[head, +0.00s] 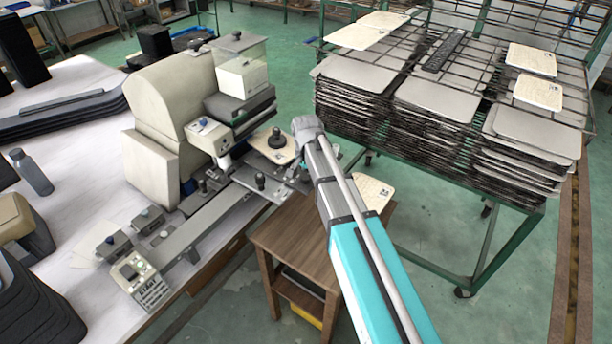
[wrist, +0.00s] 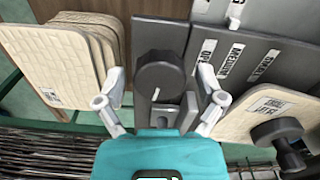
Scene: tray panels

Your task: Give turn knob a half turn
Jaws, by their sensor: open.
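The turn knob (wrist: 160,76) is a round black knob with a short white line on its face, on a dark grey plate, in the middle of the wrist view. My gripper (wrist: 162,90) is open. One pale finger stands to the left of the knob and one to the right, with gaps visible on both sides. The white line points down in this view, toward the teal gripper body. In the head view my arm reaches to the machine's front edge; I cannot make out the turn knob or the fingers clearly there.
A second black knob (wrist: 278,132) stands on a tan panel (wrist: 240,112) at the right. Stacked tan panels (wrist: 62,62) lie to the left. Grey plates with white labels (wrist: 233,60) lie behind. A rack of stacked trays (head: 430,97) stands to the right.

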